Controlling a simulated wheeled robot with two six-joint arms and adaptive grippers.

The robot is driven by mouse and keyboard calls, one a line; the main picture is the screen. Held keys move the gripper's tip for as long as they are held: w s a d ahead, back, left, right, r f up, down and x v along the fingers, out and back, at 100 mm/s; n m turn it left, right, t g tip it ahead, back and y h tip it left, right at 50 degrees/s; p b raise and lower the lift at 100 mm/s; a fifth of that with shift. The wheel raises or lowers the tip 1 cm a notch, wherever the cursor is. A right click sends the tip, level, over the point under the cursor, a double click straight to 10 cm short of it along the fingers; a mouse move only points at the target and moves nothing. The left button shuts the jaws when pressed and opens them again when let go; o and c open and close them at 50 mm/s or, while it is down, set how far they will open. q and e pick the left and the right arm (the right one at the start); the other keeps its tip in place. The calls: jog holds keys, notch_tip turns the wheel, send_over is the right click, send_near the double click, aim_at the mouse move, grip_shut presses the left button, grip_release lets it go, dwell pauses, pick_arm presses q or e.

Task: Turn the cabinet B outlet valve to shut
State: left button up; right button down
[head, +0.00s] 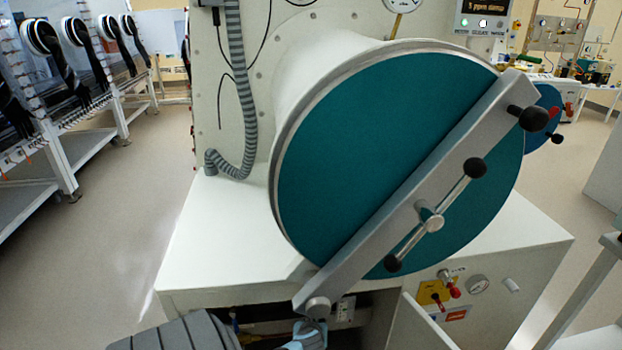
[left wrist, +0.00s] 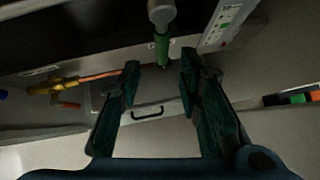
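My left gripper (left wrist: 160,62) is open in the left wrist view, with its two dark teal fingers apart. A green-handled fitting (left wrist: 162,48) on a grey round stem hangs from above, in line with the gap between the fingertips; I cannot tell whether it touches them. A yellow valve body (left wrist: 48,88) on a copper-coloured pipe lies to the left. No readable label tells me which is the cabinet B outlet valve. In the head view my left gripper (head: 308,336) shows only partly at the bottom, by the dark opening under the cabinet. My right gripper is not in view.
A large teal round door (head: 350,170) with a slanted metal clamp bar (head: 385,225) overhangs the opening.

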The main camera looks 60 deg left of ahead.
pick_arm(q)
jog(key=v, duration=0.6)
jog(key=shift+w, duration=0.1)
dwell(0.6)
jog(key=s+d+f+n+h+p, duration=0.1)
jog(key=s+d+f+n+h, duration=0.15)
jog(key=f+n, duration=0.45)
jog(key=s+d+f+n+h, duration=0.1)
jog(key=s+d+f+n, duration=0.25)
jog(key=f+n, duration=0.4)
jog(key=s+d+f+n+g+h+p, duration=0.1)
jog(key=s+d+n, duration=0.4)
jog(key=s, duration=0.5)
jog(key=s+d+f+n+g+h+p, duration=0.2)
jog(key=s+d+f+n, duration=0.3)
jog(key=s, duration=0.6)
jog(key=d+g, duration=0.1)
jog(key=d, duration=0.1)
jog(key=shift+d+n, duration=0.3)
jog(key=shift+n, duration=0.05)
